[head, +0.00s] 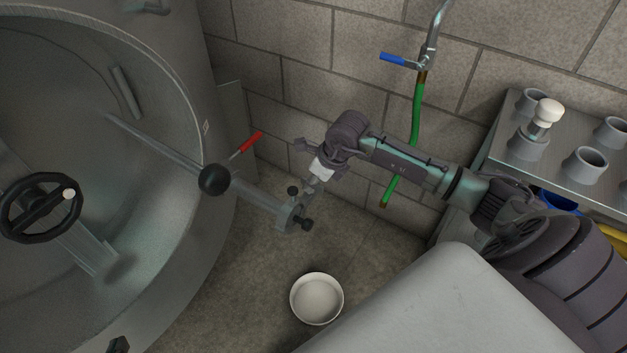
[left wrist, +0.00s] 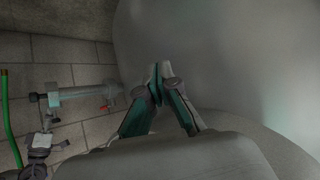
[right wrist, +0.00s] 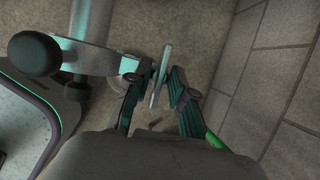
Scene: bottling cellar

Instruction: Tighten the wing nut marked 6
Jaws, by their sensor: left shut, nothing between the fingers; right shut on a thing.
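My right gripper (head: 314,180) is shut on a small grey flat piece (head: 309,189) beside the bracket (head: 284,218) at the end of the door's bar. In the right wrist view the piece (right wrist: 160,75) stands as a thin plate between the fingertips; it looks like a wing nut. I cannot read a 6 or any mark. The fingers hide part of it, and how it meets the bracket is unclear. My left gripper (left wrist: 159,82) is shut and empty near the smooth curved tank wall (left wrist: 220,60); it does not show in the head view.
A white bowl (head: 317,318) stands on the floor. A green hose (head: 416,115) hangs behind my right arm. A shelf (head: 555,155) holds grey cups.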

